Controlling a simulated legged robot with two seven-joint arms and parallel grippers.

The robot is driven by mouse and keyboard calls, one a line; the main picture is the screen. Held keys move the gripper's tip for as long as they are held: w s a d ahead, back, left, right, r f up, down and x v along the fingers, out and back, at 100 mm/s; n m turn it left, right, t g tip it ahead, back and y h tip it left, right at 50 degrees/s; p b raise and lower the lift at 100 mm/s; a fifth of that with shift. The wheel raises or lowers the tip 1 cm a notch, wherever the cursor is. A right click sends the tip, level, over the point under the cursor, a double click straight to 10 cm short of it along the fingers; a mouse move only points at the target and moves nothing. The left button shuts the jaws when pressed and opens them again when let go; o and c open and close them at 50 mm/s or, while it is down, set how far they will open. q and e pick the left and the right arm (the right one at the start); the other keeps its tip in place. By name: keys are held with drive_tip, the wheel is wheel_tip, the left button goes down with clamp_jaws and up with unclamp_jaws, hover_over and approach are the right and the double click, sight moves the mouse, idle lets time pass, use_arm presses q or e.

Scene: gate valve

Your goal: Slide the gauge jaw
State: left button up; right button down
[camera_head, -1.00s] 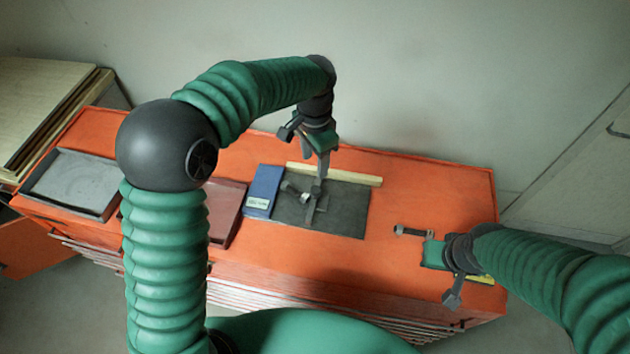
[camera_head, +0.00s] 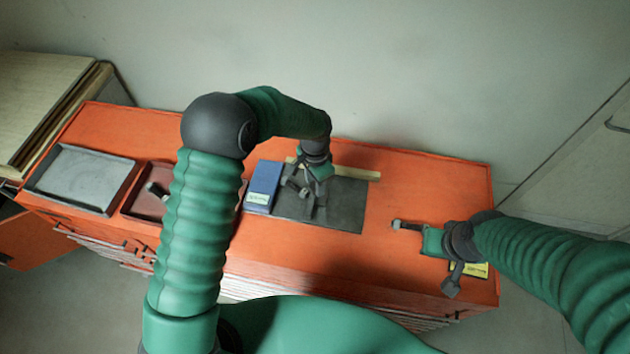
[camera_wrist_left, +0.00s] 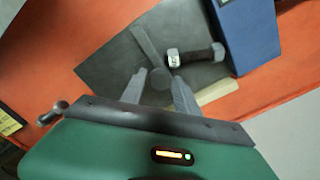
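My left gripper (camera_head: 314,204) points down over the dark mat (camera_head: 345,203) on the orange cabinet top. In the left wrist view its two fingers (camera_wrist_left: 159,76) are apart, with a round grey piece (camera_wrist_left: 160,88) showing between them; contact cannot be told. A long flat grey bar (camera_wrist_left: 148,43) runs away from this piece across the mat. A short part with pale ends and a dark middle (camera_wrist_left: 196,56) lies beside it. These look like the gauge pieces; which is the jaw is unclear. My right gripper (camera_head: 426,238) is low at the right; its fingers are unclear.
A small grey part (camera_head: 406,225) lies at the right gripper's tip. A blue box (camera_head: 263,187) stands at the mat's left edge, and a pale strip (camera_head: 358,173) lies behind the mat. A grey tray (camera_head: 82,178) and a red tray (camera_head: 134,203) are further left.

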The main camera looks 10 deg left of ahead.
use_arm(q)
clamp_jaws()
drive_tip(key=shift+r, duration=0.1)
drive_tip(key=shift+w+r, duration=0.1)
drive_tip(key=shift+w, duration=0.1)
idle(0.8)
